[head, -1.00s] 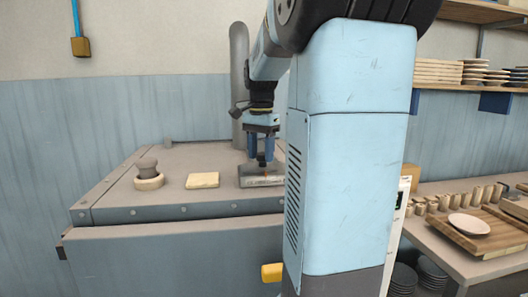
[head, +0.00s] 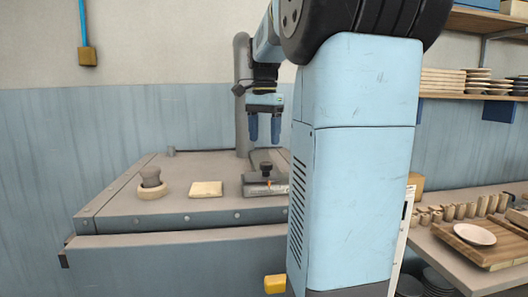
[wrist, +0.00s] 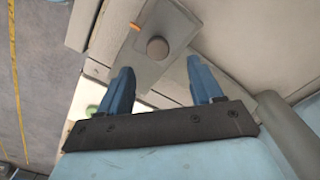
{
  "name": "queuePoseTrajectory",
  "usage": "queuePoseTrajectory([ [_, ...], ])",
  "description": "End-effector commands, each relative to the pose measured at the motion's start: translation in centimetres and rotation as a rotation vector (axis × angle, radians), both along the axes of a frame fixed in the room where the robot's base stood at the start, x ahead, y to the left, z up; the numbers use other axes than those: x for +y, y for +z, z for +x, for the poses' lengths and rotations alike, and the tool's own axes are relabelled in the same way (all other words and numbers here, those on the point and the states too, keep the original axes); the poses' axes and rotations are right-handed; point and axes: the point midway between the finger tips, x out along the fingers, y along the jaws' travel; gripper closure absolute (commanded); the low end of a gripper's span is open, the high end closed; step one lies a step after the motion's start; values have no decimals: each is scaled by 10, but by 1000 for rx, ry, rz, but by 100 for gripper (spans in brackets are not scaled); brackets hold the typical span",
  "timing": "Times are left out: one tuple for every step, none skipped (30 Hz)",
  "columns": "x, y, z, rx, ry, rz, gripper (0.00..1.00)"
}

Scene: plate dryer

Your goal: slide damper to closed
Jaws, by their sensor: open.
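The damper's dark round knob (head: 265,168) stands on a grey slide plate on top of the grey cabinet, in front of a vertical pipe (head: 242,95). An orange mark (head: 269,184) shows by the plate's front. In the wrist view the knob (wrist: 157,48) sits on the plate, with the orange mark (wrist: 135,27) beside it. My gripper (head: 264,142) is open and empty, above the knob and apart from it. In the wrist view its two blue fingers (wrist: 160,65) are spread, with the knob past their tips. My arm hides the cabinet's right part.
A round knob on a pale ring (head: 152,190) and a pale block (head: 206,189) sit on the cabinet top to the left. A yellow handle (head: 275,284) is on the front. At right are a bench with cups and a plate on a board (head: 474,234), with shelves above.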

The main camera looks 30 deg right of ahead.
Motion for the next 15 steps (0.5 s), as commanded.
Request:
queuePoseTrajectory([
  [0, 10, 0, -2, 0, 0, 35],
  [0, 16, 1, -3, 0, -1, 35],
  [0, 23, 1, -1, 0, -1, 35],
  [0, 28, 1, -3, 0, -1, 35],
  [0, 32, 1, -3, 1, -1, 35],
  [0, 38, 1, -1, 1, -1, 35],
  [0, 42, 1, -2, 1, 0, 35],
  [0, 45, 1, -1, 1, -1, 35],
  [0, 49, 1, -1, 1, 0, 35],
  [0, 51, 1, -1, 1, -1, 35],
  [0, 53, 1, -1, 1, -1, 35],
  [0, 55, 1, -1, 1, -1, 35],
  [0, 56, 0, -1, 1, 0, 35],
  [0, 57, 0, 0, 1, 0, 35],
  [0, 58, 0, 0, 1, 0, 35],
])
